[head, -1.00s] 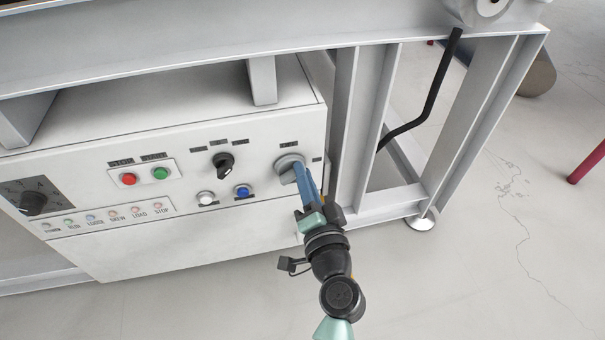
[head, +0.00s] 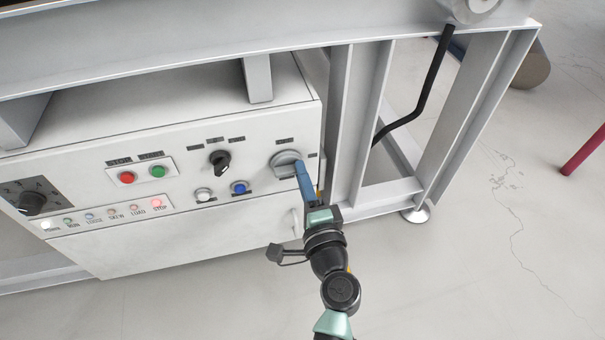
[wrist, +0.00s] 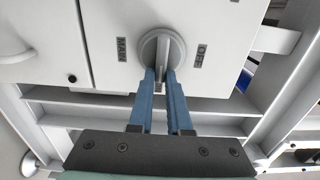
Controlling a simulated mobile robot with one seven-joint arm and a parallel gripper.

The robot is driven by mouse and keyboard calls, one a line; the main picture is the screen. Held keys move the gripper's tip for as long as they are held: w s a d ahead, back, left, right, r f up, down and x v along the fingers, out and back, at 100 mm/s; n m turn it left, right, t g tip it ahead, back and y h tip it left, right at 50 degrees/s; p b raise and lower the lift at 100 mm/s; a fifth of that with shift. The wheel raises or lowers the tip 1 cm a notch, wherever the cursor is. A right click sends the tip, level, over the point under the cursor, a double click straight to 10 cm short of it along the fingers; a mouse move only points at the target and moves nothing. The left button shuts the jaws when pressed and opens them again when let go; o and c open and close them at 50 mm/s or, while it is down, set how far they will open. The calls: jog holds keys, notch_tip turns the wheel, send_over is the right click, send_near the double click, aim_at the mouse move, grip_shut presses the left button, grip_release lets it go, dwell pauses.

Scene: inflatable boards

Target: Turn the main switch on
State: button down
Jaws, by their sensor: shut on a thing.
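The main switch (head: 284,163) is a grey round knob with a raised bar, on the right end of the white control box. It also shows in the wrist view (wrist: 148,48), between the labels MAIN and OFF. My gripper (head: 301,166) reaches it from the front right. In the wrist view, the two blue fingers (wrist: 160,76) lie on either side of the bar's near end and are shut on it. The fingers cover part of the knob in the head view.
The box (head: 190,245) also carries a black selector (head: 220,161), red (head: 127,178) and green (head: 158,171) buttons, white and blue buttons, and indicator lamps. The STOP lamp (head: 156,203) glows red. Frame posts (head: 345,125) stand close right. Open floor lies in front.

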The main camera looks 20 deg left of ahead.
jog(key=shift+f, duration=0.1)
dwell(0.3)
jog(key=c, duration=0.9)
grip_release()
jog(key=shift+o, duration=0.2)
jog(key=shift+s, duration=0.1)
jog(key=p+v, duration=0.3)
jog(key=v, duration=1)
